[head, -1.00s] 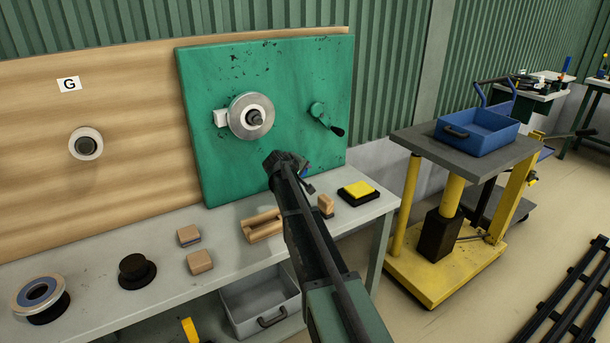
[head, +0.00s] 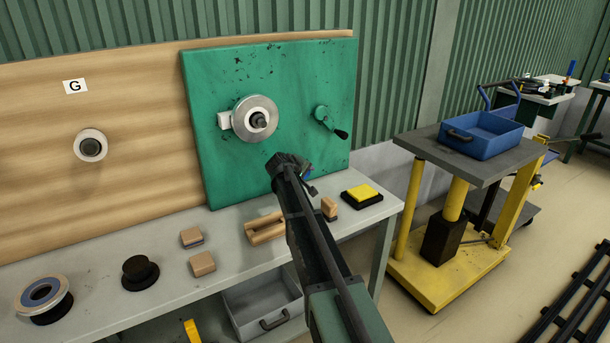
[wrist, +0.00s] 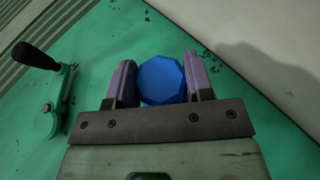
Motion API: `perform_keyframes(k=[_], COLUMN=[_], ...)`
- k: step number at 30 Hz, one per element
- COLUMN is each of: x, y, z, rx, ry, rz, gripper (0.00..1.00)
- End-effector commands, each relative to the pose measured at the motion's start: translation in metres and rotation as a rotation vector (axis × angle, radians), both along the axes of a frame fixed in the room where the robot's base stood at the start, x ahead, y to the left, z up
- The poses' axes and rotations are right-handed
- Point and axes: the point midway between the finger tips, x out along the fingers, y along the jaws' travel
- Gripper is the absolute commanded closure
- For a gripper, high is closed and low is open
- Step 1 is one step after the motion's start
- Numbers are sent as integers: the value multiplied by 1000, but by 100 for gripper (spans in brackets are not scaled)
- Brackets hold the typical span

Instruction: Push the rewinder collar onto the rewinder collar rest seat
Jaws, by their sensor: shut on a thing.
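My gripper (wrist: 161,82) is shut on a blue many-sided piece (wrist: 162,80), which I take to be the rewinder collar. It sits between the two purple-grey fingers in the wrist view. In the head view my arm hides most of the gripper, and only a bit of blue (head: 307,174) shows at its right side. The gripper is in front of the lower part of the green panel (head: 215,165), below a metal disc (head: 241,128) with a dark shaft end. I cannot tell which part is the collar rest seat.
A crank handle (head: 325,120) sticks out of the panel at right. A round fitting (head: 90,146) sits on the wooden board. The bench (head: 110,313) holds wooden blocks (head: 203,264), a black flanged stub (head: 139,271), a ringed coil (head: 28,300) and a yellow-topped pad (head: 362,192).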

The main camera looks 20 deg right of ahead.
Motion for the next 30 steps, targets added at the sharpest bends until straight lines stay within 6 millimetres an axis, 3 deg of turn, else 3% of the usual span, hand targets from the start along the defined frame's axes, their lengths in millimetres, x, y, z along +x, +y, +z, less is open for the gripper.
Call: perform_keyframes(k=[30], x=[40], y=[4], z=[0], rx=[0], ry=[0], rz=[0], gripper=[100])
